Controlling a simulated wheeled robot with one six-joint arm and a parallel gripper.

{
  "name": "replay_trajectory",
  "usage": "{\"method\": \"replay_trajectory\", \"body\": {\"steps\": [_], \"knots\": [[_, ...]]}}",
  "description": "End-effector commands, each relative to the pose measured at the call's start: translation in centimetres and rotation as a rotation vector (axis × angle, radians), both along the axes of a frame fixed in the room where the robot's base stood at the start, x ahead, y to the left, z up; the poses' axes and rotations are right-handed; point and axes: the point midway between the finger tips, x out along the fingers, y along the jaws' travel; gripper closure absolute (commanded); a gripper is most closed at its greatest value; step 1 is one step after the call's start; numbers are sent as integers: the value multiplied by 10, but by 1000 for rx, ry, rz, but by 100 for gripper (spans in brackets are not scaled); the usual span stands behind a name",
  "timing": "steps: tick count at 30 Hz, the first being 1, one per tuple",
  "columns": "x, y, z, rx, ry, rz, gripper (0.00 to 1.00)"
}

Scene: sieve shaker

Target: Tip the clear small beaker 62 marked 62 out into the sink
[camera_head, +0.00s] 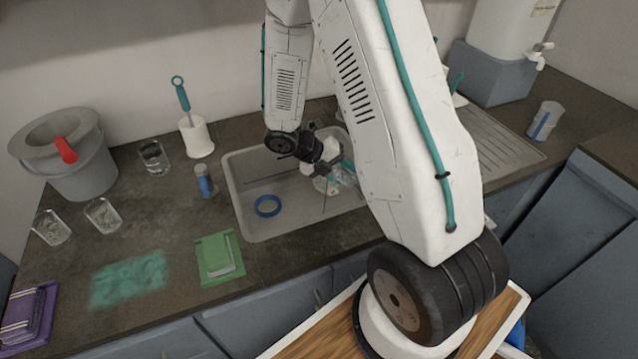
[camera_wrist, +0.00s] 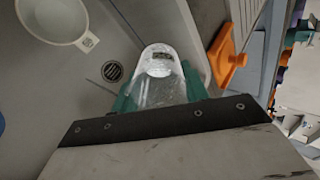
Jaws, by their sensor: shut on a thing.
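My gripper (camera_head: 338,178) is over the right part of the sink (camera_head: 243,226), partly hidden by my arm. In the wrist view its teal fingers (camera_wrist: 158,92) are shut on a clear small beaker (camera_wrist: 160,72). The beaker has a dark label patch, but its number is too small to read. Its far end points toward the basin floor in that view, so it looks tipped over. I cannot tell whether anything is inside it. The round drain (camera_wrist: 112,71) shows beside it.
A blue ring (camera_head: 268,206) and a white cup (camera_wrist: 58,20) are in the basin. An orange object (camera_wrist: 228,60) is close right of the beaker.

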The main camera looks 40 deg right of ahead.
Motion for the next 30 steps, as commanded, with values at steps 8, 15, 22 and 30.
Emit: {"method": "replay_trajectory", "body": {"steps": [8, 15, 22, 30], "knots": [[0, -1, 1, -27, 16, -3, 83], [-1, -3, 2, -49, 29, -6, 83], [-1, -4, 3, -71, 40, -8, 83], [-2, -6, 4, -97, 57, -10, 83]]}}
